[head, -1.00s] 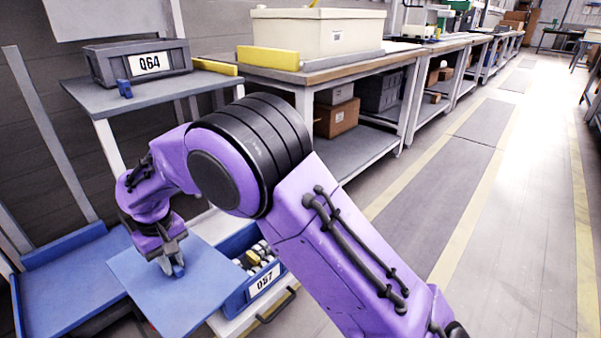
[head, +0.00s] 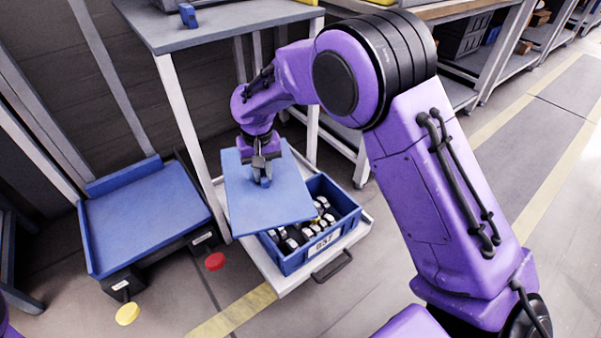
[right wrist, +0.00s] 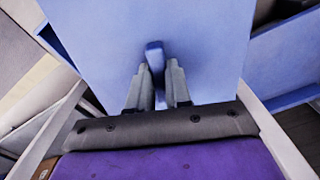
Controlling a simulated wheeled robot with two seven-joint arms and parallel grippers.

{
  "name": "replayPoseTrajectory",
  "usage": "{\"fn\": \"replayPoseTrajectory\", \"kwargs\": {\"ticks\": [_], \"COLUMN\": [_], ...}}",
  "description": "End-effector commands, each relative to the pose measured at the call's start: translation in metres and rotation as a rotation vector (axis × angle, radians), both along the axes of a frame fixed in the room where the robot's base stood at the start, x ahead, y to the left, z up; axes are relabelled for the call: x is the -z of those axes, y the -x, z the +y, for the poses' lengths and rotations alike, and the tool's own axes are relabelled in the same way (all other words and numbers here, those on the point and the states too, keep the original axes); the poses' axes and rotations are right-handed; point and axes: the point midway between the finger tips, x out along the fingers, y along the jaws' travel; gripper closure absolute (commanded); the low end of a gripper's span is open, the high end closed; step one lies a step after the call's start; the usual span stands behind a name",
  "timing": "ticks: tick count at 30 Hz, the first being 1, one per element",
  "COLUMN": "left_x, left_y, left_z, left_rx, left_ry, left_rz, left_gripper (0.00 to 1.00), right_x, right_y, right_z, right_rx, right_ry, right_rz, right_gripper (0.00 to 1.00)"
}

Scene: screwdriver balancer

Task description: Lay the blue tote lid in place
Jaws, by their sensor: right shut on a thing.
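The blue lid (head: 250,205) is a flat panel with a small upright blue handle (head: 265,182). My right gripper (head: 264,172) is shut on this handle; the right wrist view shows both fingers (right wrist: 157,88) around the handle, with the lid (right wrist: 205,35) filling the upper middle. The open blue tote (head: 325,240), labelled 057, stands on a light pull-out shelf. The lid overlaps the tote's left and back part and is turned relative to its rim. Grey and yellow items show in the uncovered part. The exact gap between lid and rim cannot be told. My left gripper is not in view.
A blue tray-topped stand (head: 145,215) is at the left. A grey table (head: 220,25) stands behind the tote. A red disc (head: 215,262) and a yellow disc (head: 127,314) are on the floor. The shelf (head: 320,275) has a dark front handle.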

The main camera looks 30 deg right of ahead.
Motion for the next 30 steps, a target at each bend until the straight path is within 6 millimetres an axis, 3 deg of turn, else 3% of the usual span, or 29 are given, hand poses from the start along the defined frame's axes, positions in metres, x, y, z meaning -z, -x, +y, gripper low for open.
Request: {"fn": "replayPoseTrajectory", "kwargs": {"ticks": [1, 6, 9, 12, 20, 30], "left_x": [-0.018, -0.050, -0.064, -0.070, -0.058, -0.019], "left_y": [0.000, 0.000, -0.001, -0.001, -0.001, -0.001], "left_z": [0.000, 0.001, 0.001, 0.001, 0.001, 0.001], "left_rx": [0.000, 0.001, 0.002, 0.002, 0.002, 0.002], "left_ry": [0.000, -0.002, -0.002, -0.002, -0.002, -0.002], "left_rz": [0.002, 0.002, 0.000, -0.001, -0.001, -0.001], "left_gripper": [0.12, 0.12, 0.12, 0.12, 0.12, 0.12], "right_x": [0.000, 0.034, 0.054, 0.068, 0.086, 0.117], "right_y": [0.003, 0.019, 0.032, 0.041, 0.044, 0.043], "right_z": [-0.014, -0.066, -0.091, -0.105, -0.110, -0.109], "right_rx": [0.133, 0.691, 0.978, 1.159, 1.241, 1.236], "right_ry": [-0.004, -0.004, 0.003, 0.008, 0.009, 0.008], "right_rz": [0.008, 0.014, 0.014, 0.011, 0.007, 0.007], "right_gripper": [1.00, 1.00, 1.00, 1.00, 1.00, 1.00]}}
